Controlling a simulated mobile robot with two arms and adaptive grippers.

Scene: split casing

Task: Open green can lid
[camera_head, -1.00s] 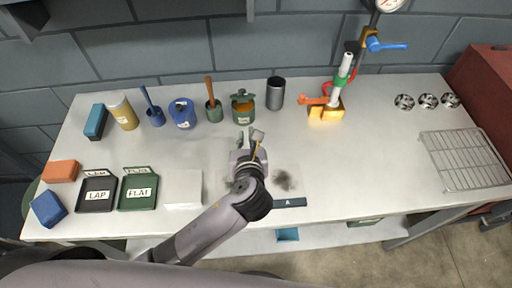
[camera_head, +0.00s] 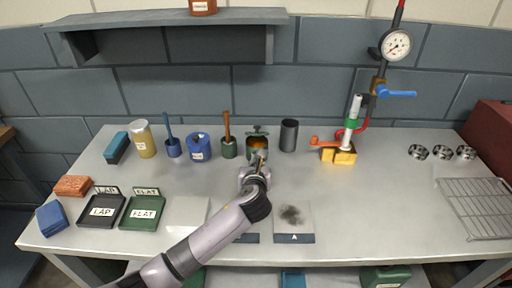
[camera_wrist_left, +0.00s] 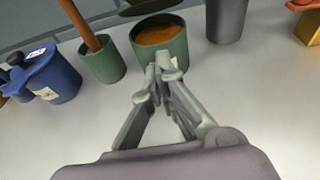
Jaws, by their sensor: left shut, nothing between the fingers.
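The green can (camera_head: 258,154) stands at the back middle of the bench. Its dark green lid (camera_head: 257,132) is raised and tilted at the back of the rim, and orange-brown contents show inside. In the left wrist view the can (camera_wrist_left: 174,58) is at the top middle, and only the lower part of the lid (camera_wrist_left: 150,7) shows. My left gripper (camera_head: 262,158) is shut and empty at the can's near side, its fingertips in front of the wall and label. I cannot tell whether they touch it. My right gripper is not in view.
A green pot with a brown handle (camera_head: 229,149) and a blue can (camera_head: 200,148) stand left of the can. A dark grey cylinder (camera_head: 289,135) stands close on the right, then a yellow-based fixture (camera_head: 342,154).

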